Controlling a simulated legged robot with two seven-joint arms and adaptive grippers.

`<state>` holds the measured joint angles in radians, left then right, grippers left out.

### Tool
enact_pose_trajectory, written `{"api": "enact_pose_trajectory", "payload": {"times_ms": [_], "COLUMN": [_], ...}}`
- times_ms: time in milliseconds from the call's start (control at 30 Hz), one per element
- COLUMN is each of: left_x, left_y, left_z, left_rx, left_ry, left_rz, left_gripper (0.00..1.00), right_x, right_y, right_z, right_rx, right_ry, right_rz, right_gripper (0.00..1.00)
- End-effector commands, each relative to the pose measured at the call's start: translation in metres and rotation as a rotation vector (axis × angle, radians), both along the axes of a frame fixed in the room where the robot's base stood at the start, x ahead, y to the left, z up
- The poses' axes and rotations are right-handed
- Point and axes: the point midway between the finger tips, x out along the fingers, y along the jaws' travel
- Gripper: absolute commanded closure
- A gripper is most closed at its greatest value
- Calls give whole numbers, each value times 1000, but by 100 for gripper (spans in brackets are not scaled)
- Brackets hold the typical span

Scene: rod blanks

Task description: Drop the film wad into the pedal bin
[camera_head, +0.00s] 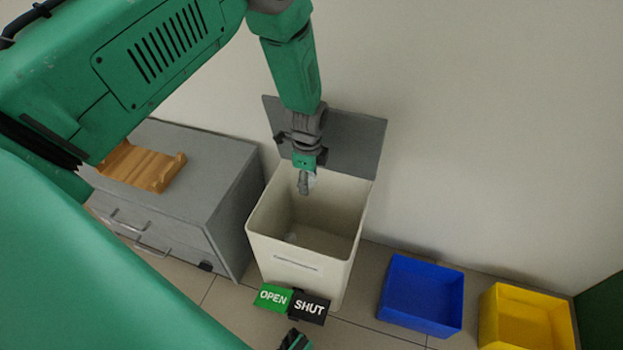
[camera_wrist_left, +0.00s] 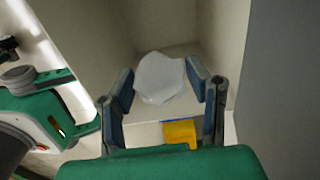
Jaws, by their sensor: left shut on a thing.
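My left gripper (camera_head: 304,184) points down over the open mouth of the cream pedal bin (camera_head: 300,272). It is shut on the film wad, a crumpled whitish lump (camera_wrist_left: 158,78) between the fingertips in the left wrist view; in the head view the fingers mostly hide it. The bin's grey lid (camera_head: 350,140) stands raised at the back. A green OPEN pedal (camera_head: 272,297) and a black SHUT pedal (camera_head: 309,307) sit at the bin's front. A small green and black part (camera_head: 296,340) at the bottom edge looks like my right gripper; its jaws cannot be made out.
A grey drawer cabinet (camera_head: 215,160) with a wooden rack (camera_head: 143,166) on it stands left of the bin. A blue tray (camera_head: 422,294) and a yellow tray (camera_head: 527,318) are on the floor to the right. A small pale patch (camera_head: 291,238) shows inside the bin.

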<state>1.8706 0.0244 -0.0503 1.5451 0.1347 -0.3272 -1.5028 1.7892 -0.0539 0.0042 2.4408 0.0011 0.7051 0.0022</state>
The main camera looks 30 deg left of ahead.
Motion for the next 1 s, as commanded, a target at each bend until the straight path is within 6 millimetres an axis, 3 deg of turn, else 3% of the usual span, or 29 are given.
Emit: {"api": "enact_pose_trajectory", "payload": {"times_ms": [33,133,467,567,867,1000], "left_x": [0,0,0,0,0,1], "left_y": [0,-1,-4,-3,-2,-2], "left_z": [-11,-20,-21,-22,-22,-12], "left_rx": [0,2,7,3,2,4], "left_ry": [0,-1,-2,-1,-1,-2], "left_rz": [1,0,1,2,2,1], "left_gripper": [67,67,67,31,31,31], "right_x": [0,0,0,0,0,-2], "right_y": [0,1,0,0,1,0], "right_z": [-11,-19,-21,-21,-21,-21], "right_rx": [1,1,0,0,1,0], "right_ry": [0,0,0,0,0,-3], "right_rz": [1,1,1,0,1,1], "right_gripper": [60,60,60,60,60,60]}}
